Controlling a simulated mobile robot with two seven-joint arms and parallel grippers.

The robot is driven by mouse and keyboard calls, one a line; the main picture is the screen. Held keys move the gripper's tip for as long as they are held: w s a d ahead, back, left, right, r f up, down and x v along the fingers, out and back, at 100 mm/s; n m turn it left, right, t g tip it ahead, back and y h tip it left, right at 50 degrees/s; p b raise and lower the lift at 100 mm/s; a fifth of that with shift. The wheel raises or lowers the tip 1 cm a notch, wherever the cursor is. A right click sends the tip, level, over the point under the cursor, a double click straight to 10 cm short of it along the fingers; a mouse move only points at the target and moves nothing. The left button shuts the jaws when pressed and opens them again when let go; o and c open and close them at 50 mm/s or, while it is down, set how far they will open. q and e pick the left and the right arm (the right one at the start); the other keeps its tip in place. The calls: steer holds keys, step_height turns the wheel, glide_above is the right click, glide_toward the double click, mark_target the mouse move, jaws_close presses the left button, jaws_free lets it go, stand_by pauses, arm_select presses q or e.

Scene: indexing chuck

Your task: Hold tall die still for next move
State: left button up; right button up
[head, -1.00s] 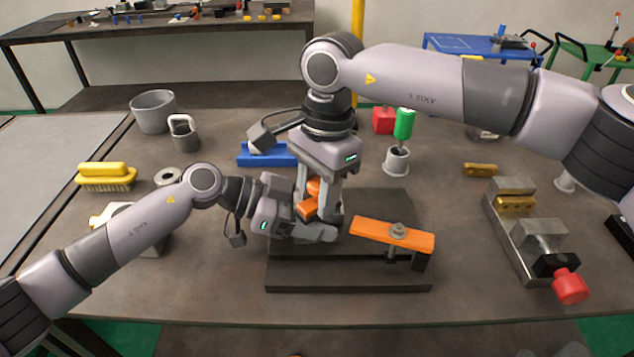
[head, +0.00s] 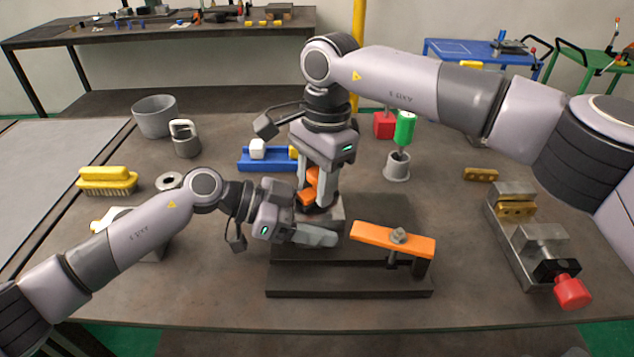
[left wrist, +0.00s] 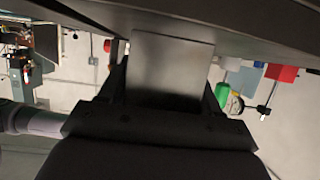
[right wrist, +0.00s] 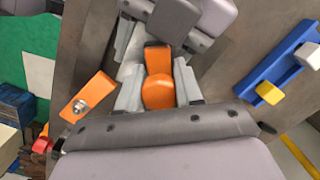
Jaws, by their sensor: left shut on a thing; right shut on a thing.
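A grey metal block (left wrist: 172,72) fills the space between my left gripper's fingers in the left wrist view. In the head view this block (head: 335,222) stands on the dark base plate (head: 378,208), partly covered by my left gripper (head: 322,234), which is shut on its sides. I cannot tell whether it is the tall die. My right gripper (head: 318,196) comes down from above and is shut on an orange piece (right wrist: 158,92) over the block. The orange piece's lower end is hidden.
An orange bar (head: 375,237) with a bolt lies on supports to the right. A blue tray (head: 262,163) with a white block, a grey cup (head: 397,168) with a green-handled tool, and a vise (head: 540,240) stand around. A yellow brush (head: 106,181) lies left. The front table strip is clear.

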arm_select(q)
steer(key=shift+s+f, duration=0.1)
steer(key=shift+f, duration=0.1)
arm_select(e)
steer(key=shift+d+f, duration=0.15)
steer(key=shift+f, duration=0.05)
steer(key=shift+r, duration=3.1)
steer(key=shift+r, duration=1.5)
arm_select(q)
steer(key=o, duration=1.1)
steer(key=shift+o, duration=0.7)
steer(key=shift+r, duration=0.1)
